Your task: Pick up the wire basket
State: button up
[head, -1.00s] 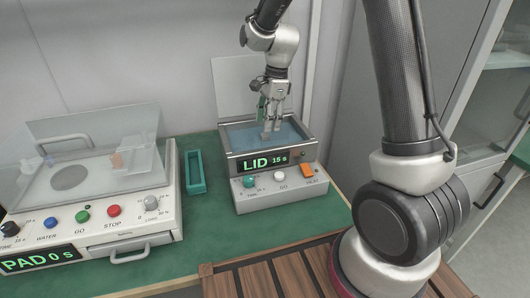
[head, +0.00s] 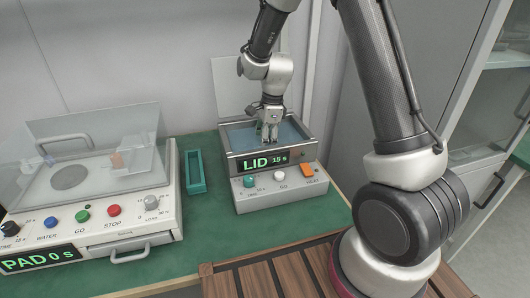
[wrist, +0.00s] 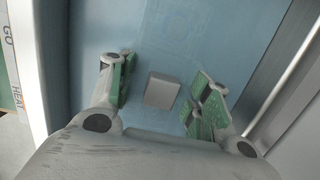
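My gripper (head: 268,136) points down into the open bath of the machine marked LID (head: 232,150). In the wrist view the gripper (wrist: 160,95) is open, its green-padded fingers well apart. A small grey rectangular block (wrist: 162,90) shows between the fingers, apart from both, against the blue bath (wrist: 180,40). I cannot tell whether this block is part of the wire basket. Faint lines show in the blue above it, but no clear basket outline can be made out. In the head view the gripper and the bath's front wall hide whatever is inside.
A raised clear lid (head: 232,85) stands behind the bath. A teal tray (head: 195,185) lies to its left on the green bench. A polishing machine marked PAD (head: 150,225) stands further left. The bath walls are close around my gripper.

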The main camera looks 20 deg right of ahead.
grip_shut()
